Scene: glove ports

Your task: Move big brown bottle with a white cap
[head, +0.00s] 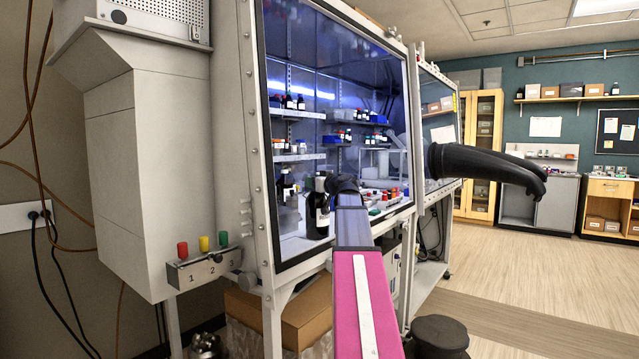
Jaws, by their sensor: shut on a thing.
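A big dark brown bottle (318,214) with a pale label stands upright in view behind the glass of the glove box, just left of my arm's end. My gripper (332,183) is at the far end of my arm, against the bottle's upper part. It is shut on the bottle; the fingertips are mostly hidden by my wrist. I cannot tell whether the bottle's base touches the floor of the box.
Another dark bottle (287,186) stands to the left. Shelves (300,157) with small bottles are behind, and small colored items (382,196) lie to the right. The window frame (262,170) bounds the left side. A black glove (485,165) sticks out from the right.

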